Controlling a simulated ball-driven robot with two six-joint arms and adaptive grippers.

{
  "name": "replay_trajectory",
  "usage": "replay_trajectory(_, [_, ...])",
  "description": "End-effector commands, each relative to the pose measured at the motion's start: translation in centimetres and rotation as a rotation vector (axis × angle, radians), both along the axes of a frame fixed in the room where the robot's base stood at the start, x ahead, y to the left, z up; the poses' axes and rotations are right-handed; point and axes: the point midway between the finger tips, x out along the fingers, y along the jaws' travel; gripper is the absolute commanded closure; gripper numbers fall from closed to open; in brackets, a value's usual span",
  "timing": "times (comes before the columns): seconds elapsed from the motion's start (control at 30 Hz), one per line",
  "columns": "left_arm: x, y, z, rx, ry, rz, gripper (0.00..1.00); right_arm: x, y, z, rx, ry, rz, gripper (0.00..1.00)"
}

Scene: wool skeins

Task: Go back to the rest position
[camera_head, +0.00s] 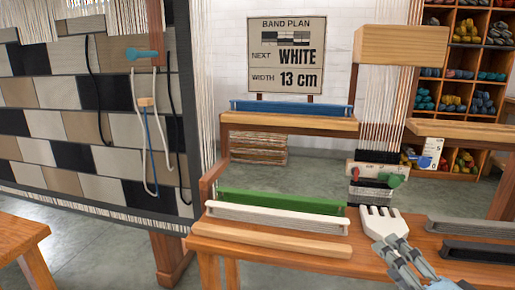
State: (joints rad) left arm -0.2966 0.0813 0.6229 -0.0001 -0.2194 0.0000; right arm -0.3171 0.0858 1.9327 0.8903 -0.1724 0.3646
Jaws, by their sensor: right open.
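My right gripper (388,246) comes in from the lower right over the wooden bench (290,251). Its fingers are open. A white comb with prongs (380,221) is just beyond the fingertips, at the near side of the small loom; I cannot tell if the fingers touch it. The loom's vertical warp threads (385,105) hang from a wooden block (386,45), with a dark and white woven band (371,192) low on them. My left gripper is not in view.
Green (283,202), white (277,217) and light wooden (272,240) bars lie on the bench's left side, grey bars (480,252) on its right. A blue bar (292,107) lies on a rail behind. A band plan sign (287,55) reads WHITE, 13 cm. Skein shelves (463,75) stand back right.

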Motion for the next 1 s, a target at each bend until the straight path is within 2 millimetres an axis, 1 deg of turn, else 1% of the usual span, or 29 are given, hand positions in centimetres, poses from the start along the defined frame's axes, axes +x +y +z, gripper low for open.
replay_trajectory(0.1, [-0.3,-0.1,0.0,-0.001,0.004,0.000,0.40,-2.1,2.2,-0.8,-0.161,0.081,0.143,0.46])
replay_trajectory(0.17, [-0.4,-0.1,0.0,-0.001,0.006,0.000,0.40,-3.5,3.2,-1.4,-0.265,0.136,0.224,0.46])
replay_trajectory(0.23, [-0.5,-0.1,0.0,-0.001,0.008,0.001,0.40,-5.8,3.9,-2.4,-0.400,0.217,0.326,0.46])
replay_trajectory(0.27, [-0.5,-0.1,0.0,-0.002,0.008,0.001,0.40,-6.8,4.1,-2.9,-0.462,0.256,0.368,0.46])
replay_trajectory(0.3, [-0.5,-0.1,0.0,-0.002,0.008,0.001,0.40,-8.3,4.0,-3.5,-0.539,0.310,0.421,0.46])
replay_trajectory(0.4, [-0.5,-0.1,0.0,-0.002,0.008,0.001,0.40,-11.5,3.2,-4.6,-0.701,0.436,0.522,0.46])
replay_trajectory(0.57, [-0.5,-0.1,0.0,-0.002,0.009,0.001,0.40,-16.0,1.1,-5.4,-0.884,0.615,0.626,0.46])
replay_trajectory(0.6, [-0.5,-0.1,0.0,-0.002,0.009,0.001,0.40,-17.0,0.5,-5.4,-0.920,0.656,0.644,0.46])
replay_trajectory(0.77, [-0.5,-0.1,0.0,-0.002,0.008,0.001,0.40,-20.8,-2.0,-5.1,-1.037,0.818,0.704,0.46])
replay_trajectory(0.9, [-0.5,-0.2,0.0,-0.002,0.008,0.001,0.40,-24.1,-4.1,-4.2,-1.115,0.957,0.740,0.46])
replay_trajectory(1.0, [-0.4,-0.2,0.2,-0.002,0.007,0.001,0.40,-23.5,-4.3,-6.9,-1.109,0.968,0.746,0.46])
